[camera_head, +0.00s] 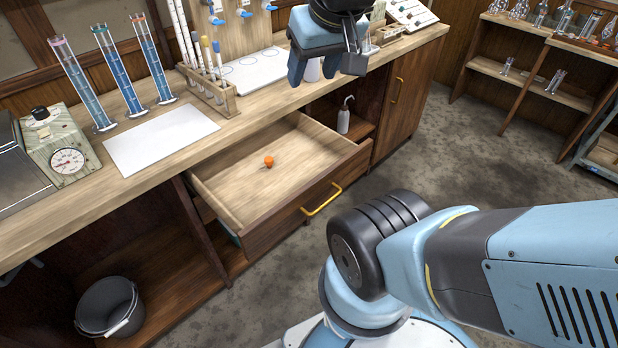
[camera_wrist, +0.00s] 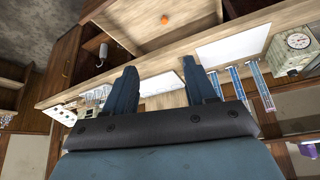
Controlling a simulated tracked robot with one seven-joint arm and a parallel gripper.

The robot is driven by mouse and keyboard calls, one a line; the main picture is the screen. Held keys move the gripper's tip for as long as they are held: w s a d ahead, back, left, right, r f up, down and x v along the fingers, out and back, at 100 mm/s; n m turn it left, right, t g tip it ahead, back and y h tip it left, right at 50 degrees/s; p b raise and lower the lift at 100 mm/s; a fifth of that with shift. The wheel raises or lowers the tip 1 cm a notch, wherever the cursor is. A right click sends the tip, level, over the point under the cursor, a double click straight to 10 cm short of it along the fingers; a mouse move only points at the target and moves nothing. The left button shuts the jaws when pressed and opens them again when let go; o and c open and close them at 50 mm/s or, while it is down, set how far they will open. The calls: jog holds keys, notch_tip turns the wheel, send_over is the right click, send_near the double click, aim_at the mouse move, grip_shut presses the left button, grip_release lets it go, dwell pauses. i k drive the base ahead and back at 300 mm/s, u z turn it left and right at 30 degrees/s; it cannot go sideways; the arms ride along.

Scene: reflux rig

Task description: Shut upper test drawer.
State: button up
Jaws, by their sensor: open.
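The upper test drawer (camera_head: 226,187) is pulled well out from under the wooden bench in the head view, with a small orange object (camera_head: 269,161) lying inside. Its front carries a yellow bar handle (camera_head: 321,201). In the wrist view the drawer's wooden inside (camera_wrist: 140,22) shows at the top, with the orange object (camera_wrist: 165,19) in it. My gripper (camera_head: 318,75) is above the bench's right part in the head view, beyond the drawer and apart from it. In the wrist view its two blue fingers (camera_wrist: 164,85) stand apart with nothing between them.
Blue-filled cylinders (camera_head: 116,80), a tube rack (camera_head: 208,92), a white sheet (camera_head: 160,137) and a dial gauge box (camera_head: 60,146) stand on the bench. A bucket (camera_head: 109,306) sits in the lower left bay. A bottle (camera_head: 344,116) stands in the open shelf right of the drawer.

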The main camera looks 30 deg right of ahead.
aim_at(312, 165)
jog(key=z, duration=1.15)
jog(key=k, duration=1.05)
jog(key=u, duration=1.1)
jog(key=i, duration=1)
jog(key=z, duration=0.1)
